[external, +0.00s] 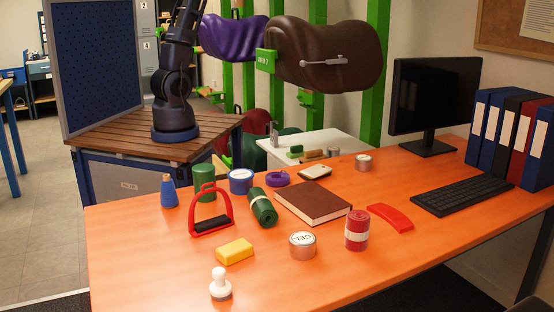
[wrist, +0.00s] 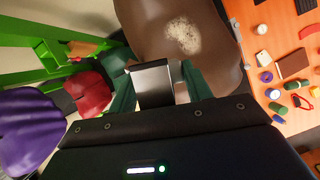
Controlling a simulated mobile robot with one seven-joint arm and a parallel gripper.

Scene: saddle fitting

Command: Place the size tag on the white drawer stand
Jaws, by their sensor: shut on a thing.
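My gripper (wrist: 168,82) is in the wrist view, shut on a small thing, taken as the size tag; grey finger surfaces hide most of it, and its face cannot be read. My gripper is outside the external view, where my arm runs up out of the top edge. The wrist view shows it high above the saddles, with the brown saddle beyond it. The white drawer stand (external: 343,137) is in the external view behind the desk, its lower part hidden. I cannot make it out in the wrist view.
On the stand are a green brush (external: 295,151), a brown brush (external: 313,155) and a grey metal piece (external: 274,133). The brown saddle (external: 335,62) and purple saddle (external: 233,38) hang on green racks above. The orange desk (external: 135,245) in front is cluttered.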

